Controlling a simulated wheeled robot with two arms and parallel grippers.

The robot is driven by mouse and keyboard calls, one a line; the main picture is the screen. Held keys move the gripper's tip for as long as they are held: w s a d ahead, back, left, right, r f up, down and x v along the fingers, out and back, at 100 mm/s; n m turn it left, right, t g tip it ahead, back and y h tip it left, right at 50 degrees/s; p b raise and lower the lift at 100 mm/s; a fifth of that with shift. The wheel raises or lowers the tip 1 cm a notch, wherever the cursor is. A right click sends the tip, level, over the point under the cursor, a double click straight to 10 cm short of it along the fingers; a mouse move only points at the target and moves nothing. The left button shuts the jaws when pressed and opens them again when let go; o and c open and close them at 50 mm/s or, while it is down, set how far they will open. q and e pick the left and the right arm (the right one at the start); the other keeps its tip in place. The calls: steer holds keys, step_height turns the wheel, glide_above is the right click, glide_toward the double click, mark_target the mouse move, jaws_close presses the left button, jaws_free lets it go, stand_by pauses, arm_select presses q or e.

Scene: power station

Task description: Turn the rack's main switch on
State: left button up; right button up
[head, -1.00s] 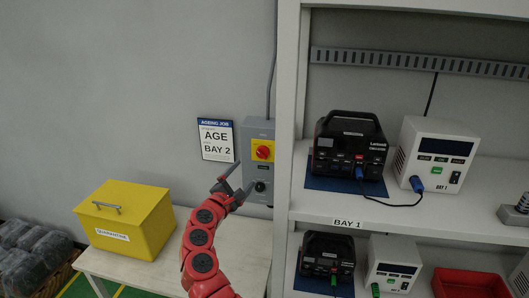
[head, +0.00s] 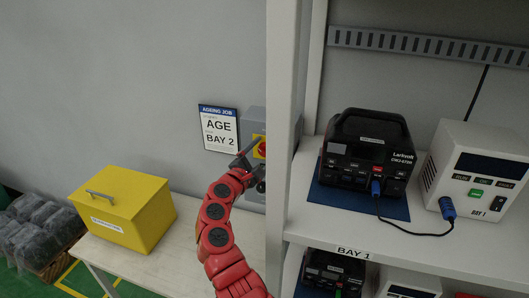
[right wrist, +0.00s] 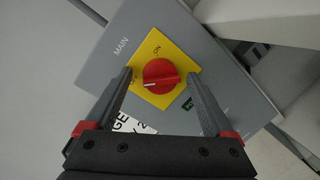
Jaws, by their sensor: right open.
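The main switch is a red rotary knob (right wrist: 160,75) on a yellow plate (right wrist: 152,92), on a grey box (right wrist: 215,72) marked MAIN. Its white mark points left, toward a small label partly hidden by a finger; ON is printed above the knob. My left gripper is not in view.
The rack's white post (head: 287,130) stands close to the right of the box. A sign (head: 218,129) reading AGE BAY 2 hangs left of it. A yellow case (head: 125,210) sits on the table below. Black power station (head: 367,150) and white unit (head: 475,170) stand on the shelf.

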steer(key=shift+w+f, duration=0.1)
steer(key=c, duration=1.3)
steer(key=shift+d+m+b, duration=0.1)
steer(key=shift+m+b, duration=0.4)
steer(key=shift+b, duration=0.4)
steer(key=m+y+b, duration=0.1)
steer(key=m+b, duration=0.3)
steer(key=b, duration=0.2)
steer(key=m+b, duration=0.4)
steer(key=b, duration=0.2)
steer(key=m+y+b, duration=0.1)
steer(key=m+b, duration=0.3)
steer(key=b, duration=0.2)
steer(key=shift+d+f+g+y, duration=0.2)
steer(key=shift+g+y, duration=0.1)
steer(key=shift+g, duration=0.1)
steer(key=shift+r+m+y+b, duration=0.15)
steer(key=shift+m+y+b, duration=0.25)
steer(key=shift+m+b, duration=1)
steer(key=o, duration=1.3)
